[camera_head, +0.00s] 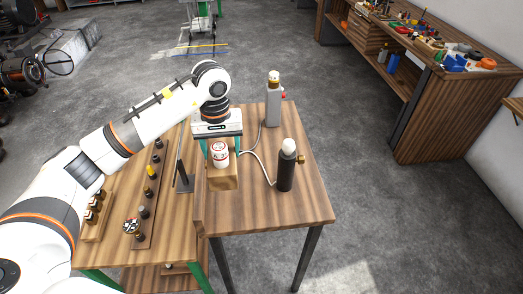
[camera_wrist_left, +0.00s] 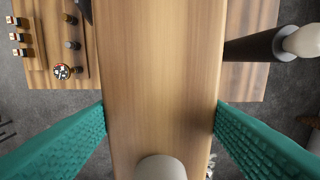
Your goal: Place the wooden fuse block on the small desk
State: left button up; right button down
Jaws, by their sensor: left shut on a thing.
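In the left wrist view the block (camera_wrist_left: 160,80) fills the middle, with a pale round top at the bottom edge. My left gripper (camera_head: 220,150) points down and is shut on the block, its green fingers on either side. The block is over the left part of the small desk (camera_head: 275,212), a wooden top on dark legs. I cannot tell whether its underside touches the desktop. My right gripper is not in view.
A dark cylinder (camera_head: 286,172) with a white top and a grey post (camera_head: 273,105) stand on the desk, joined by a cable. A green-legged table (camera_head: 165,245) with fuse rows adjoins on the left. The desk's front right is clear.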

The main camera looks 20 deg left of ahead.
aim_at(260, 146)
jog(key=i, duration=0.95)
